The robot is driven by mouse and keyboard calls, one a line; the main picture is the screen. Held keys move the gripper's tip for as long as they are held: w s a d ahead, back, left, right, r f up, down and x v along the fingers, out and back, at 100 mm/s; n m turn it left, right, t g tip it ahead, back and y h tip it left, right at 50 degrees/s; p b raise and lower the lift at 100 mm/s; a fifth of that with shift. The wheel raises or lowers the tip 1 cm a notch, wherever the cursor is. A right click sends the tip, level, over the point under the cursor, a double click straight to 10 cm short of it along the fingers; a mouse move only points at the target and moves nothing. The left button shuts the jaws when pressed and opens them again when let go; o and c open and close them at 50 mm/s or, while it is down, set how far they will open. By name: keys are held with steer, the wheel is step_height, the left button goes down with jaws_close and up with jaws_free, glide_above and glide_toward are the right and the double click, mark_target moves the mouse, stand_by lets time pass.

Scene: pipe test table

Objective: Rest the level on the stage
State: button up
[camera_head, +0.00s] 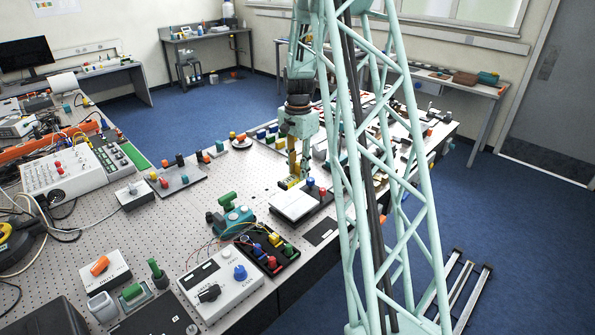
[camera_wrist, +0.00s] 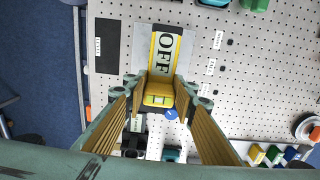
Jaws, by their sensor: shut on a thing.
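My gripper (camera_wrist: 158,92) points down, its fingers closed on the yellow level (camera_wrist: 158,94). The level also shows under the fingers in the head view (camera_head: 289,183). A pale flat plate (camera_head: 294,204), which looks like the stage, lies on a dark base just in front of the level. The fingers hide the level's sides.
A blue knob (camera_head: 310,182) stands close beside the level. A teal device (camera_head: 230,216) sits left of the plate. A dark flat rectangle (camera_head: 320,231) lies near the table edge. Many parts crowd the perforated table (camera_head: 180,222). My lattice column blocks part of the right side.

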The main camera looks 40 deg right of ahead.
steer(key=shift+f, duration=0.15)
steer(key=b, duration=0.6)
glide_above(298, 199)
steer(key=shift+f, duration=4.4)
steer(key=shift+f, duration=0.45)
steer(key=o, duration=1)
steer(key=shift+r, duration=0.15)
steer(key=shift+r, duration=5.85)
